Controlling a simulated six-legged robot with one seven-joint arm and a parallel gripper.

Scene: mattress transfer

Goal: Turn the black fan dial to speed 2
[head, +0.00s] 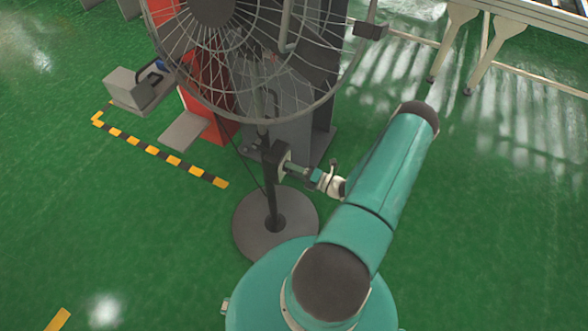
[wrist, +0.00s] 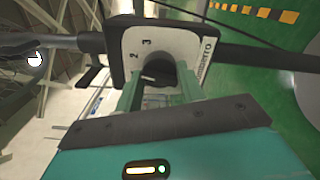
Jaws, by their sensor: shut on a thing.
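The fan (head: 270,205) stands upright on a round dark base, with its wire cage at the top of the head view. In the wrist view, its pale control panel (wrist: 134,48) shows the numbers 2 and 3 on the left part. The black dial (wrist: 157,76) sits low on the panel, between the two green fingers of my gripper (wrist: 160,84). The fingers are shut on the dial. Which number the dial points to I cannot tell. In the head view, my gripper (head: 295,168) reaches the panel from the right; the dial is hidden there.
A red machine (head: 208,100) and a grey box (head: 138,88) stand behind the fan at the left. A yellow-black floor strip (head: 160,152) runs left of the fan. A pale-legged table (head: 460,35) stands at the back right. Green floor is free on the right.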

